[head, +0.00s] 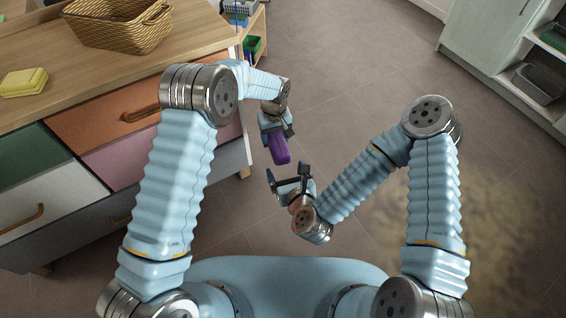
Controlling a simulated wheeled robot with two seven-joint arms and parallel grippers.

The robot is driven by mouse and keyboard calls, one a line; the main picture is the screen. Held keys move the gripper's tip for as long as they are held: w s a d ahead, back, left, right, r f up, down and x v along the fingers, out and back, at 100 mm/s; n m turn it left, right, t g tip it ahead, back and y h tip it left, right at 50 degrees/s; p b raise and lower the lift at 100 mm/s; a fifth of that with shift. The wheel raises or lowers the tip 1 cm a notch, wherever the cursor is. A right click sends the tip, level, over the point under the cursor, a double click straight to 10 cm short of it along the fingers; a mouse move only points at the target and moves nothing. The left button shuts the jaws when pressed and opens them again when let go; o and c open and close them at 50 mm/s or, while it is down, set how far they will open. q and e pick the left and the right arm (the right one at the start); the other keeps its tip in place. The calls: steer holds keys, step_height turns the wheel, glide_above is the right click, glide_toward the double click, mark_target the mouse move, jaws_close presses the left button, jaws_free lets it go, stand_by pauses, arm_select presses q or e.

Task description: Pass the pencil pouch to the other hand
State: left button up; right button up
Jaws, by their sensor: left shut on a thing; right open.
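The purple pencil pouch (279,149) hangs in the air in the middle of the head view. My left gripper (276,134) is shut on its upper end, and the jaws hide that end. The pouch points down and slightly right toward my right gripper. My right gripper (288,181) is open and empty just below the pouch, with a small gap in the picture between them. I cannot tell their exact distance in depth.
A wooden-topped drawer cabinet (60,85) stands on the left, bearing a wicker basket (120,22) and a yellow sponge-like block (24,82). A low shelf (255,25) is behind it. A white shelf unit (490,50) stands at upper right. The tiled floor between is clear.

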mark_target(277, 153)
steer(key=x, duration=1)
steer(key=shift+w+a+f, duration=0.15)
steer(key=shift+w+f, duration=0.1)
steer(key=shift+w, duration=0.05)
arm_select(q)
steer(key=shift+d, duration=0.1)
arm_select(e)
steer(key=shift+a, duration=0.15)
steer(key=c, duration=1.1)
arm_select(q)
steer(key=o, duration=1.1)
arm_select(e)
steer(key=shift+r, duration=0.1)
steer(key=shift+c, duration=0.2)
arm_select(q)
steer(key=shift+o, duration=0.6)
steer(key=shift+r, duration=0.15)
